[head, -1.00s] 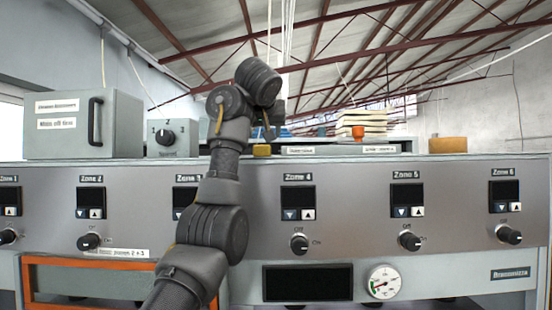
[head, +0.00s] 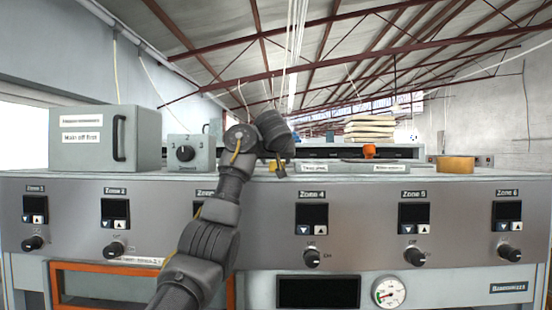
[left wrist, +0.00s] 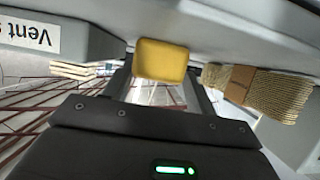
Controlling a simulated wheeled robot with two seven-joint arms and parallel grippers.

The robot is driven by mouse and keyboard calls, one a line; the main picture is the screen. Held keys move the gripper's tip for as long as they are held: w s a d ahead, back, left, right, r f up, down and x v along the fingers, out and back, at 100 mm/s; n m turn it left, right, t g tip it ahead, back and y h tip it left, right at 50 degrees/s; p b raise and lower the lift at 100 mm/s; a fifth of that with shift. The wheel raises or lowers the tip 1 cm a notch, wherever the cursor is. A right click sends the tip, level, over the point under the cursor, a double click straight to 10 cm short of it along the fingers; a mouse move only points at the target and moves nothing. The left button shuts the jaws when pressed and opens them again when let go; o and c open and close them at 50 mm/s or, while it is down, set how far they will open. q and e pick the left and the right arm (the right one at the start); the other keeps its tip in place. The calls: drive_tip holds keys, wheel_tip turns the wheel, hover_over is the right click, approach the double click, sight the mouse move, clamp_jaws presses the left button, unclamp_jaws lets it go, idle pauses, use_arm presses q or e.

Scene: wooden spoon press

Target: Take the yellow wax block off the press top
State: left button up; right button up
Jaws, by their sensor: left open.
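The yellow wax block (head: 271,163) sits on the press top (head: 440,173), mostly hidden behind my left gripper (head: 280,168) in the head view. In the left wrist view the wax block (left wrist: 162,60) shows large, between and just beyond the open fingers of the left gripper (left wrist: 160,90). The jaws look empty, and I cannot tell whether a finger touches the block. My right gripper is in neither view.
A grey box with a black handle (head: 90,138) and a switch box (head: 187,154) stand left of the arm. An orange object (head: 369,151), cream stack (head: 370,128) and amber roll (head: 455,165) are to the right. In the wrist view a bristly bundle (left wrist: 280,95) lies near the block.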

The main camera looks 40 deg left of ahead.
use_arm(q)
drive_tip(key=shift+w+a+f, duration=0.2)
drive_tip(key=shift+w, duration=0.2)
drive_tip(key=shift+w+f, duration=0.15)
drive_tip(key=shift+w, duration=0.05)
drive_tip(key=shift+s+d, duration=0.1)
drive_tip(key=shift+d, duration=0.1)
drive_tip(key=shift+c, duration=0.3)
drive_tip(key=shift+s, duration=0.1)
drive_tip(key=shift+c, duration=1.2)
drive_tip(key=c, duration=0.5)
drive_tip(key=shift+a, duration=0.1)
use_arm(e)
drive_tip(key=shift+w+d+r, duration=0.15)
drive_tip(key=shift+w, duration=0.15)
use_arm(q)
drive_tip(key=shift+r, duration=0.2)
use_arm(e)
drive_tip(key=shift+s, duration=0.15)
